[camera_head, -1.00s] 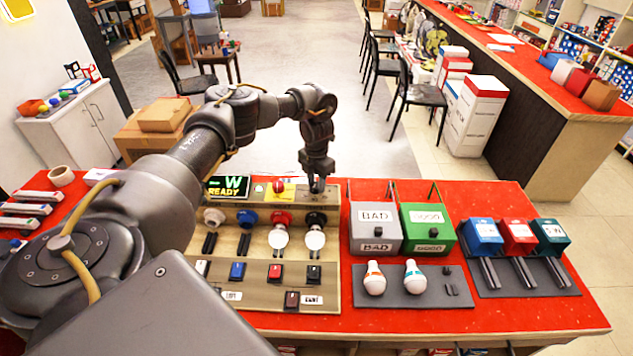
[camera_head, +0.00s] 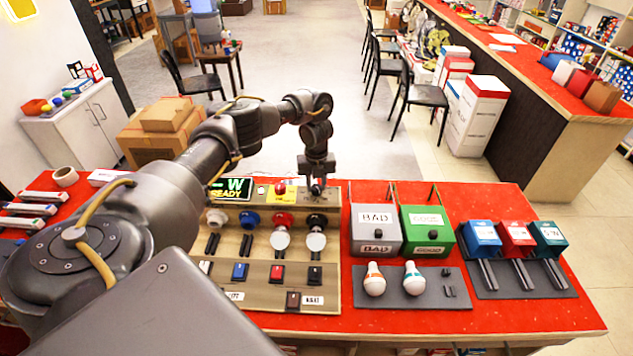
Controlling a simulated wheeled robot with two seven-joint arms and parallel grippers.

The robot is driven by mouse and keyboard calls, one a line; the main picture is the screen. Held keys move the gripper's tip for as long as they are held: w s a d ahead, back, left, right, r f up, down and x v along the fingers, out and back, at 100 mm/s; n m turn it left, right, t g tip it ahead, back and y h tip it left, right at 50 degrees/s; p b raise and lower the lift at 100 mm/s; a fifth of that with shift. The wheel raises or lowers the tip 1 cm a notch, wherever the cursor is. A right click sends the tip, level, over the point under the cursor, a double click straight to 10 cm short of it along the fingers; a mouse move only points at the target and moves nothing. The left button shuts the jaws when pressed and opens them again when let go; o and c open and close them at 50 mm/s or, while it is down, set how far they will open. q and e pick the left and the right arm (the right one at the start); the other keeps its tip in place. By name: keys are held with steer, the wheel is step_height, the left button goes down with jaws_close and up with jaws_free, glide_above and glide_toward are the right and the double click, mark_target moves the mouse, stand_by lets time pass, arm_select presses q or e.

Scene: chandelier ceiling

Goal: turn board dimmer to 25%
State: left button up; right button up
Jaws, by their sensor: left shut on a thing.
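The test board (camera_head: 258,258) lies on the red table, with a green-lit display (camera_head: 230,189) reading "-W READY" at its back. A red knob or button on a yellow plate (camera_head: 280,188) sits beside the display. My left gripper (camera_head: 317,186) points down at the board's back right corner, shut on a small dark part there that looks like the dimmer knob. The gripper hides most of that knob, and its setting cannot be read. Several coloured sockets stand in a row in front, with two white bulbs (camera_head: 280,239) (camera_head: 316,241) at the red and black ones. My right gripper is not in view.
A grey BAD box (camera_head: 375,232) and a green GOOD box (camera_head: 427,232) stand right of the board. Two bulbs on a grey mat (camera_head: 445,290) lie in front. Blue, red and green bins (camera_head: 518,238) stand further right. White-handled items and a tape roll (camera_head: 64,176) are at left.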

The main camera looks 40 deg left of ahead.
mark_target(315, 185)
arm_select(q)
steer(key=shift+a+r+n+p, duration=0.1)
steer(key=shift+n+p, duration=0.25)
steer(key=shift+n, duration=0.75)
steer(key=o, duration=1)
step_height(315, 185, up, 11)
steer(key=shift+f+p, duration=0.15)
steer(key=shift+p, duration=0.6)
